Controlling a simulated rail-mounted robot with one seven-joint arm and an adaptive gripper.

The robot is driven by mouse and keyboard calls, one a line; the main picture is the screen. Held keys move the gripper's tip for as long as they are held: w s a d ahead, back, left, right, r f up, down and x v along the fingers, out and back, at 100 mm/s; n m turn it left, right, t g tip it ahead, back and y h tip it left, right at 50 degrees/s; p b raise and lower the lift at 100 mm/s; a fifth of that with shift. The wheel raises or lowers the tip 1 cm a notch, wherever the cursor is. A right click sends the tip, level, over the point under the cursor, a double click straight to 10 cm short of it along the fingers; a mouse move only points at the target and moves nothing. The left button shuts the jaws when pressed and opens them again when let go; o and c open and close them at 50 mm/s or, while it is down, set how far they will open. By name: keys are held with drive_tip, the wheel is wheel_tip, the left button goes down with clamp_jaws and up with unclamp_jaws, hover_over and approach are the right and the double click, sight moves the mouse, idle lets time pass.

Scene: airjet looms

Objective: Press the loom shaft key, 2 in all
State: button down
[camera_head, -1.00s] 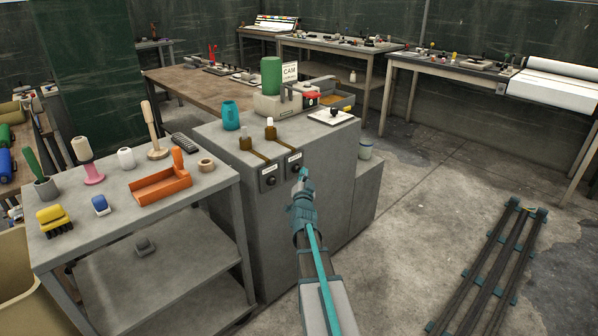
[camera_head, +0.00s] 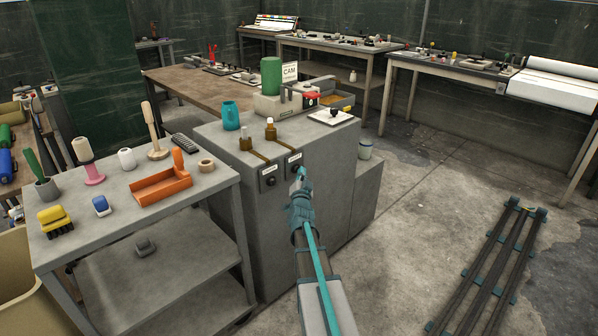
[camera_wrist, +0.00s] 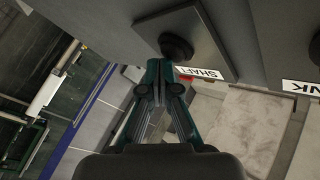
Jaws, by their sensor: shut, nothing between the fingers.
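The shaft key is a round black button (camera_wrist: 176,47) on a square grey plate (camera_wrist: 150,22), with a label reading "SHAFT" (camera_wrist: 203,73) beside it in the wrist view. In the head view its plate (camera_head: 288,166) is the right one of two on the front of the grey cabinet (camera_head: 245,215). My gripper (camera_head: 301,174) is shut and empty in front of that plate. In the wrist view the gripper's closed tips (camera_wrist: 163,72) are right by the button; I cannot tell whether they touch it. In the head view the tips partly cover the plate.
A second plate (camera_head: 268,180) sits to the left on the cabinet. Two brown bottle-like pieces (camera_head: 270,131) stand on top, with brown strips running to the plates. A workbench (camera_head: 110,205) stands at left. A dark rack (camera_head: 490,265) lies on the floor at right.

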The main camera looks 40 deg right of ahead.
drive_tip(key=shift+s, duration=0.1)
idle(0.3)
drive_tip(key=shift+s+d+b, duration=0.1)
drive_tip(key=shift+s+b, duration=0.75)
drive_tip(key=s+b, duration=0.4)
drive_tip(key=s, duration=0.1)
drive_tip(key=shift+d+b, duration=0.4)
idle(0.4)
